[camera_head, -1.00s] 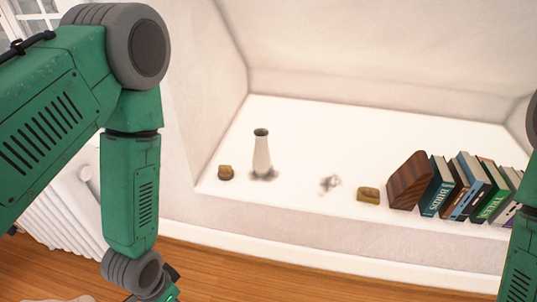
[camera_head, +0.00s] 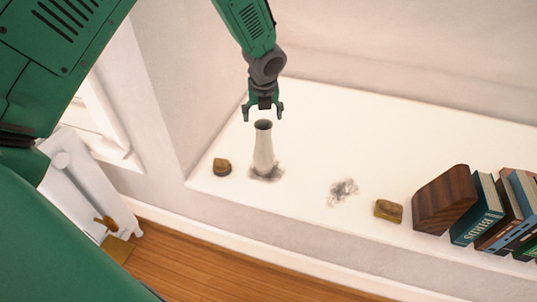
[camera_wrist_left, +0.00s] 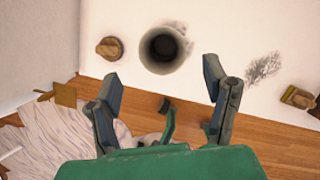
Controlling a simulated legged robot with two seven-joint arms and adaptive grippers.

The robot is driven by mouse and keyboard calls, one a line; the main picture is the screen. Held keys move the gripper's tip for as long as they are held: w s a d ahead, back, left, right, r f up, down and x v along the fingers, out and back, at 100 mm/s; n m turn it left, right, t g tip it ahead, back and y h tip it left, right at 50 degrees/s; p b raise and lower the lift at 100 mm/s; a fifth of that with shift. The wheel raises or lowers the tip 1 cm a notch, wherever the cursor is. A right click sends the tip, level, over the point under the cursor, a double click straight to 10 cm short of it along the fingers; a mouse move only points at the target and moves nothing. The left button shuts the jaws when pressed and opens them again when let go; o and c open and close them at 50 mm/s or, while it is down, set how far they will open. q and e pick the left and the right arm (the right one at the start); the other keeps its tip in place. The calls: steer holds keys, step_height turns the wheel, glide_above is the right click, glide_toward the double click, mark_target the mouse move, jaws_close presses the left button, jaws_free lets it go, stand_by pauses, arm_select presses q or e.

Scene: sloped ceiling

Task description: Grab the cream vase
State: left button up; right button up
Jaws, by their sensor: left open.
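The cream vase (camera_head: 264,152) stands upright on the white ledge, with a dark opening at its top. In the left wrist view the vase (camera_wrist_left: 165,50) is seen from above, its round mouth beyond the fingertips. My left gripper (camera_head: 263,111) is open and empty, just above or behind the vase's mouth in the head view. In the left wrist view its two fingers (camera_wrist_left: 160,80) are spread apart, with the vase lying between their lines but farther up. The exact gap between fingers and vase is hard to tell. My right gripper is not visible.
The white ledge (camera_head: 310,115) also holds a small brown block (camera_head: 222,167) left of the vase, a yellowish block (camera_head: 388,211) to the right, a wooden bookend (camera_head: 442,200) and several books (camera_head: 478,212). A wall rises behind.

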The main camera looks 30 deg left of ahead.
mark_target(263, 126)
arm_select(q)
steer(key=x, duration=0.2)
steer(key=b+x, duration=0.1)
steer(key=x, duration=0.2)
steer(key=shift+d, duration=0.2)
steer(key=shift+w+a+f, duration=0.1)
steer(key=shift+a+f, duration=0.05)
steer(key=shift+f, duration=0.25)
steer(key=b+x, duration=0.2)
steer(key=x, duration=0.2)
steer(key=shift+f+b, duration=0.3)
steer(key=shift+b, duration=0.05)
steer(key=shift+w+f, duration=0.15)
steer(key=shift+f, duration=0.15)
steer(key=shift+r, duration=0.1)
steer(key=shift+c, duration=1.3)
jaws_close()
